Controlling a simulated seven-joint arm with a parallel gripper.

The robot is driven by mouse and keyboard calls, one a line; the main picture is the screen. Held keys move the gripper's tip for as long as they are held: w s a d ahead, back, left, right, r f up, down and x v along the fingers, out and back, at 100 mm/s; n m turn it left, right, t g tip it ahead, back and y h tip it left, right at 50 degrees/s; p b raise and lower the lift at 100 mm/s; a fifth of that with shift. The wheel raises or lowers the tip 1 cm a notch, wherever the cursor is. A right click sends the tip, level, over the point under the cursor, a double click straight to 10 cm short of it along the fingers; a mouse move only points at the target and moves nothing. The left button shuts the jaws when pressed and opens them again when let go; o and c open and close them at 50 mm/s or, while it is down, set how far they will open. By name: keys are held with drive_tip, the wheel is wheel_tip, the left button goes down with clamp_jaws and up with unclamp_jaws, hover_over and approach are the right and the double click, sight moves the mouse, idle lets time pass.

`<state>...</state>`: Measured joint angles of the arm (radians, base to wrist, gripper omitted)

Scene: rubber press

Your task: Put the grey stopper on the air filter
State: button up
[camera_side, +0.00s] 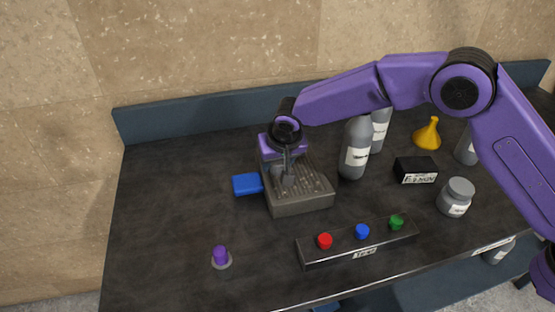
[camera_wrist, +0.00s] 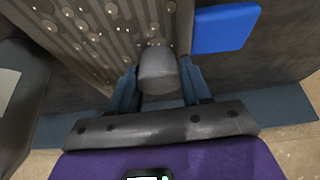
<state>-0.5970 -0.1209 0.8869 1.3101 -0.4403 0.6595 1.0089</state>
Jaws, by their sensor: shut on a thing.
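My gripper (camera_wrist: 158,84) is shut on the grey stopper (camera_wrist: 158,66), a short rounded piece between the two fingers in the wrist view. In the side view my gripper (camera_side: 287,178) is over the rear part of a grey ribbed block (camera_side: 303,203) dotted with small light studs. I cannot tell whether the stopper touches the block. A small purple cylinder on a round grey base (camera_side: 221,265) stands alone at the front left. No part is clearly marked as the air filter.
A blue piece (camera_side: 247,184) sits against the block's left side; it also shows in the wrist view (camera_wrist: 225,28). A panel (camera_side: 340,251) with red, blue and green buttons lies in front. Grey bottles (camera_side: 355,150), a black box (camera_side: 416,170), a grey jar (camera_side: 457,192) and a yellow funnel (camera_side: 428,135) stand right.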

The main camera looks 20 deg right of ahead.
drive_tip(key=shift+f, duration=0.15)
drive_tip(key=o, duration=1)
drive_tip(key=shift+o, duration=0.2)
drive_tip(key=v, duration=1.2)
